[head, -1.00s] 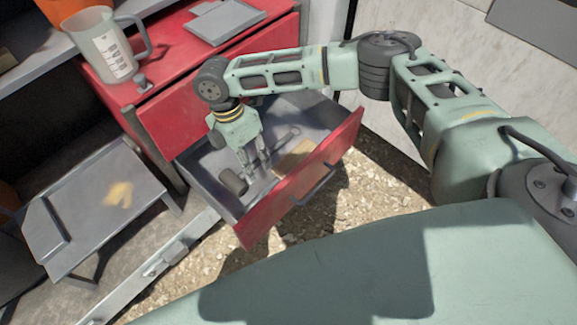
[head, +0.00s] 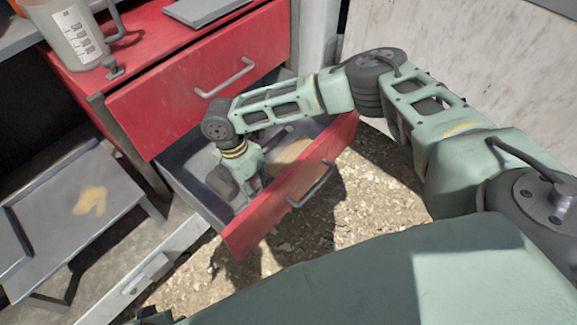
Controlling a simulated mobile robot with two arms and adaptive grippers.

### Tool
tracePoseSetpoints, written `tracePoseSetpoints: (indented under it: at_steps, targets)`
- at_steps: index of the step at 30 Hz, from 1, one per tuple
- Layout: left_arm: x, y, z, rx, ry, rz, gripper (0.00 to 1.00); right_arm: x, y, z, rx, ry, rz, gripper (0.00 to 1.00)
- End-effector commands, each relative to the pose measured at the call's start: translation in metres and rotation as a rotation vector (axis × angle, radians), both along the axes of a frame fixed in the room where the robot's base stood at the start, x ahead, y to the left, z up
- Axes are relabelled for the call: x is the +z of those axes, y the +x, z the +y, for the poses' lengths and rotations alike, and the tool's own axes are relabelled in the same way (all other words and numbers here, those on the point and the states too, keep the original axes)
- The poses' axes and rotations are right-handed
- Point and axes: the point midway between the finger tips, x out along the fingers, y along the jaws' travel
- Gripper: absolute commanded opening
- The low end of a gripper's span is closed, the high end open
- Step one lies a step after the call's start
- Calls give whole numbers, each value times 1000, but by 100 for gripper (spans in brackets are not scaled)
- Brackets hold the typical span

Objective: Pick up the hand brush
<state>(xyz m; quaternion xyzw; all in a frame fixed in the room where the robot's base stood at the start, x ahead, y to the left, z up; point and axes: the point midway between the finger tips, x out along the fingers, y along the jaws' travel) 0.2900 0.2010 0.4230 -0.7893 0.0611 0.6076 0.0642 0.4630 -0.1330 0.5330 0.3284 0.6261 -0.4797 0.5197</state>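An open red-fronted drawer (head: 290,190) has a grey inside that holds a few things. A flat tan piece (head: 296,149) lies at its right end; it may be part of the hand brush, but I cannot tell. A thin dark rod shows behind the gripper. My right gripper (head: 250,195) points down inside the drawer, close behind the front panel. Its fingertips are small and partly hidden, so whether they are open or hold something is unclear. My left gripper is out of view.
A shut red drawer (head: 190,92) with a grey handle is above the open one. A measuring jug (head: 75,38) stands on the red cabinet. A low grey table (head: 70,215) stands at left. Gravelly ground lies in front of the drawer.

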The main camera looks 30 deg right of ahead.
Motion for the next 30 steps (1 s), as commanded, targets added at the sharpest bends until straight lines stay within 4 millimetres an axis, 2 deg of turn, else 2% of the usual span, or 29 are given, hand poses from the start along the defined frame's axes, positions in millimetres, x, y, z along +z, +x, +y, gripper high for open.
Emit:
tracePoseSetpoints:
  at_steps: [3, 9, 19, 30]
  targets:
    - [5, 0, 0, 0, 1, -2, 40, -7, -2, -1, 0, 0, 1, 27]
    - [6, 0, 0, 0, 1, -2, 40, -7, -2, 0, 0, 0, 0, 27]
    - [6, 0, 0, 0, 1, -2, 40, -7, -2, 0, 0, 1, 0, 0]
    - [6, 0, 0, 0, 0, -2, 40, -6, -2, 0, 0, 0, 0, 0]
